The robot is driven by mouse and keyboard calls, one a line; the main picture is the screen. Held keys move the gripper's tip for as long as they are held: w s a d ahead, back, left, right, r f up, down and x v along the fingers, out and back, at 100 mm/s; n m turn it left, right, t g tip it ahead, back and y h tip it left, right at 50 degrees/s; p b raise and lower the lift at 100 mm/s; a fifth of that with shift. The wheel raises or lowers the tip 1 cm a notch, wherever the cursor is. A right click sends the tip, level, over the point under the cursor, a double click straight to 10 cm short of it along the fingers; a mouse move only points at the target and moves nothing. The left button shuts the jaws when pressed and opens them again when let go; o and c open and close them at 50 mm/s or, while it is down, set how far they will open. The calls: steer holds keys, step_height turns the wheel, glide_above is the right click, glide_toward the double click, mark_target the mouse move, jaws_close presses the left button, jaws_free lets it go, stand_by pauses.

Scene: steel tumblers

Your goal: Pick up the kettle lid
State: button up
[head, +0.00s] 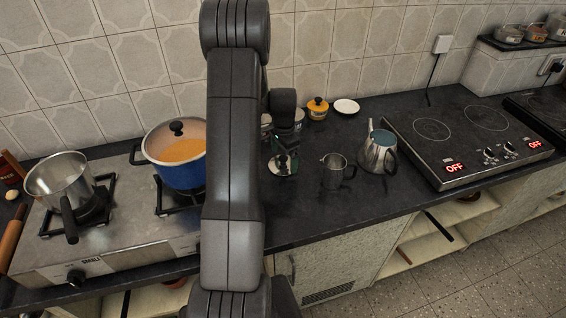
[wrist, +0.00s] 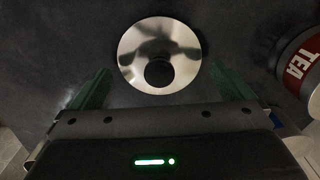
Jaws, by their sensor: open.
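The kettle lid (wrist: 138,50) is a shiny round steel disc with a dark round knob, lying on the dark counter. In the head view the lid (head: 283,171) shows just below my gripper (head: 287,155). In the wrist view my gripper (wrist: 159,72) is open, with one green finger on each side of the lid's near part and the knob between them. No contact with the lid is visible. The steel kettle (head: 376,157) stands to the right with its top uncovered.
A steel mug (head: 334,174) stands between lid and kettle. A red and white tin marked TEA (wrist: 303,67) is close on the right in the wrist view. A yellow pot (head: 317,108) and white saucer (head: 346,106) are behind. A blue pot (head: 178,168) sits on the stove.

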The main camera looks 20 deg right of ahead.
steer(key=shift+f, duration=0.8)
steer(key=c, duration=0.7)
